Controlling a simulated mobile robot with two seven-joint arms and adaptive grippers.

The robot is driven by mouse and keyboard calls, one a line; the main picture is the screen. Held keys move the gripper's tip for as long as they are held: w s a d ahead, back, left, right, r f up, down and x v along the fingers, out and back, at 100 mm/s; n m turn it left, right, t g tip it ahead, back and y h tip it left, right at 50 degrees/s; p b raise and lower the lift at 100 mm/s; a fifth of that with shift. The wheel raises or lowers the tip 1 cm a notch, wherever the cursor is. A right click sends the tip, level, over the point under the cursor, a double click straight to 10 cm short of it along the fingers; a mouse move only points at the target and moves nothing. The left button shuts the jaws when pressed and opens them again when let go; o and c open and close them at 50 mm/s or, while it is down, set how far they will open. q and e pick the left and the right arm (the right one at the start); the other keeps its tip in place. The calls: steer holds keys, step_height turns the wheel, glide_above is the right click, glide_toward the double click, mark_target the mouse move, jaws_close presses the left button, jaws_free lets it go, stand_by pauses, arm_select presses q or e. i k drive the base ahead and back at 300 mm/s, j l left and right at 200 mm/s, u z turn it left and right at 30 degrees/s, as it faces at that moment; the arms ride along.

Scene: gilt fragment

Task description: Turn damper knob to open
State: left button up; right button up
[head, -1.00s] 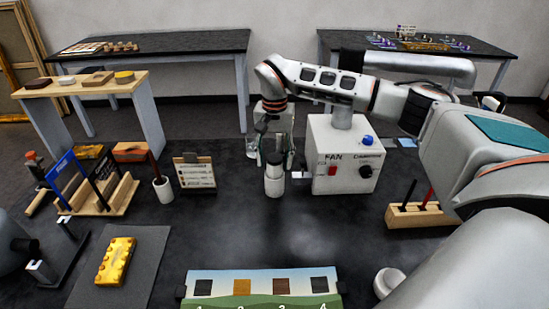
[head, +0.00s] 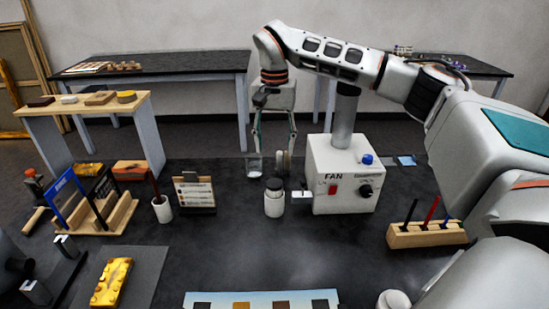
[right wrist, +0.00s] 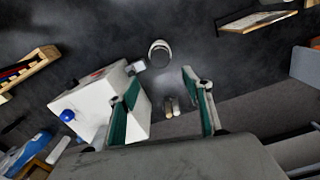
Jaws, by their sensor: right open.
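A white box (head: 335,180) marked FAN stands on the dark table in the head view, with a grey pipe rising from its top. Its front has a red switch (head: 334,190) and a round black knob (head: 365,191) under a label too small to read surely. A blue knob (head: 367,159) sits at its upper right edge. My right gripper (head: 269,160) points down, open and empty, left of and behind the box, apart from the knobs. In the right wrist view its spread fingers (right wrist: 160,78) show, with the box (right wrist: 85,107) beside the left one. My left gripper is out of view.
A white jar (head: 274,199) with a dark top stands left of the box. A wooden holder (head: 410,237) with pens is at right; a white cup (head: 162,210) and sign (head: 193,193) are at left.

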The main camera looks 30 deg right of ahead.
mark_target(366, 191)
steer(key=k+j, duration=0.8)
steer(key=k, duration=0.05)
